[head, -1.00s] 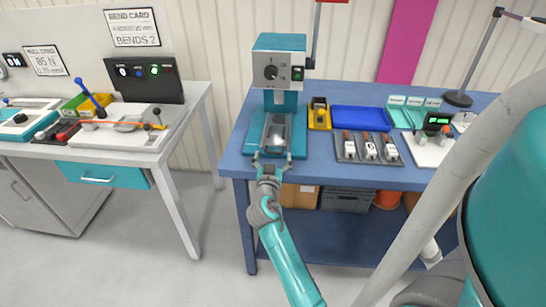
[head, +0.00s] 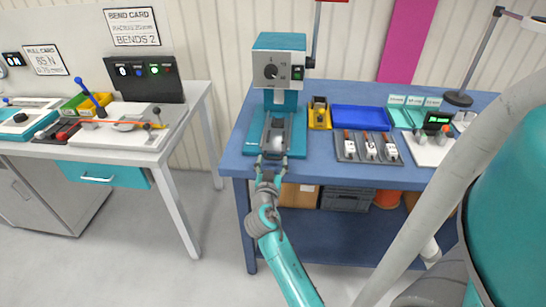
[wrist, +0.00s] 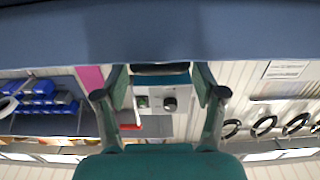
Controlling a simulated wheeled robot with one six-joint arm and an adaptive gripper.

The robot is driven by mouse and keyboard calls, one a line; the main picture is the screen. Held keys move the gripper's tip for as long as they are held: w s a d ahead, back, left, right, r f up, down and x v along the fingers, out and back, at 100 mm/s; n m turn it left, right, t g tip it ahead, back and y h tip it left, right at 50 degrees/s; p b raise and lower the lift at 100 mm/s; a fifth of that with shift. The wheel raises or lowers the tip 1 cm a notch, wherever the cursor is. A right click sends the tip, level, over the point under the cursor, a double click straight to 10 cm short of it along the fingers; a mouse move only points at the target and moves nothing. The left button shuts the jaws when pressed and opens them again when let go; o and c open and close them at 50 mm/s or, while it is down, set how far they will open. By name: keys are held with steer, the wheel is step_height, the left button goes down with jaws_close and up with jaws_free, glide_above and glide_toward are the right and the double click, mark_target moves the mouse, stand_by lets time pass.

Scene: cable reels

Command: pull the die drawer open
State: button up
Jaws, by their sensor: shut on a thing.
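The press (head: 280,70) is a teal and grey machine on the blue bench. Its grey die drawer (head: 272,140) lies low in the teal base (head: 297,140), its near end at the base's front edge. My gripper (head: 271,160) is at that near end, above the bench's front edge, and is shut on the drawer's front. In the wrist view my two fingers stand either side of a dark bar (wrist: 160,70). The exact contact is too small to make out. The press's control face (wrist: 157,103) shows upside down between the fingers.
To the press's right stand a yellow bin (head: 319,116), a blue tray (head: 361,118) and a grey rack (head: 366,146) of small white parts. A grey crate (head: 346,197) sits below the bench. The left table (head: 90,152) stands apart, with floor between.

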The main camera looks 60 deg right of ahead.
steer(key=v, duration=0.9)
steer(key=shift+a, duration=0.2)
steer(key=o, duration=1.7)
steer(key=shift+v, duration=5.95)
steer(key=shift+s, duration=0.1)
